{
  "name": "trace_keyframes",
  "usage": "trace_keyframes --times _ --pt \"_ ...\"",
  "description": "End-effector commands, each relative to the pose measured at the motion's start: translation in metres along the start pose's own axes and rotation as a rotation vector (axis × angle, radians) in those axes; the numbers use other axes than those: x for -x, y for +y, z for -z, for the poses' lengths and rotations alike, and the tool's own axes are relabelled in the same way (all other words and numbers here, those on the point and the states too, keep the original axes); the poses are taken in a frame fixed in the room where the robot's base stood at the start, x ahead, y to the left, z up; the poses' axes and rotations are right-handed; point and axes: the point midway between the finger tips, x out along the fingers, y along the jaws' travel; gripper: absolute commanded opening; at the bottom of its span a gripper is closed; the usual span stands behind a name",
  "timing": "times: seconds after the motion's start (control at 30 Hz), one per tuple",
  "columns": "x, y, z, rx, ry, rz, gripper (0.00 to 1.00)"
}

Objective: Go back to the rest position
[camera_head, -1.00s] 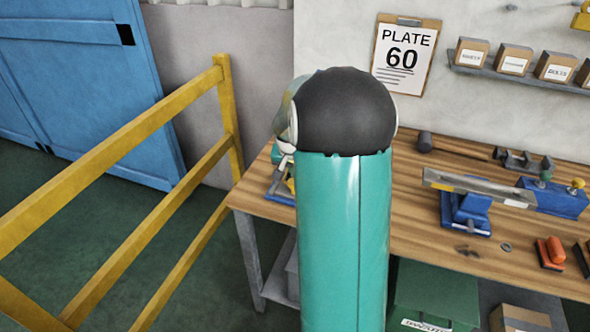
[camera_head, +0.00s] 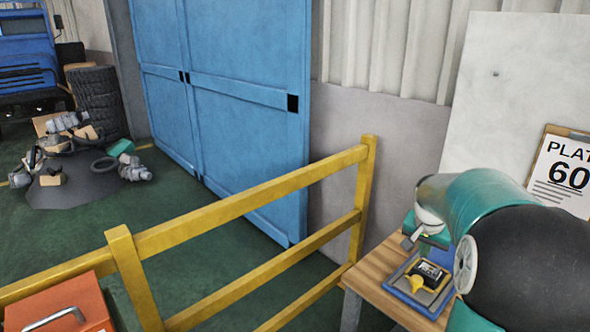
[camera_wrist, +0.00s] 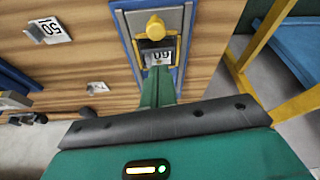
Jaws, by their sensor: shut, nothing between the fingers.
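My gripper (camera_wrist: 158,82) shows in the wrist view as green fingers closed together, with nothing seen between them. Its tips are close to a dark block (camera_wrist: 156,56) labelled 60, which lies in a blue-edged tray (camera_wrist: 183,42) beside a yellow knob (camera_wrist: 155,26). I cannot tell whether the tips touch the block. In the head view the same blue-edged tray (camera_head: 394,288) lies on the wooden bench (camera_head: 372,273). My teal and black arm bends over the bench there and hides much of it.
A yellow railing (camera_head: 245,206) stands left of the bench, with an orange toolbox (camera_head: 65,308) at the lower left. Behind are a blue door (camera_head: 240,130) and a PLATE 60 clipboard (camera_head: 566,170). A parts pile (camera_head: 80,165) lies far left. Number cards (camera_wrist: 50,30) lie on the bench.

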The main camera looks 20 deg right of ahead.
Motion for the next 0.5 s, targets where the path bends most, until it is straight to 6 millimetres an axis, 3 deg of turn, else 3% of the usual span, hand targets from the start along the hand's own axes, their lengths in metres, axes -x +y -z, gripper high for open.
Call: trace_keyframes --times 0.13,0.23,0.5 --pt "0.015 -0.010 -0.010 0.035 0.008 0.014 0.00" --pt "0.040 -0.025 -0.033 0.102 0.021 0.039 0.00" --pt "0.120 -0.058 -0.131 0.354 0.062 0.140 0.00"
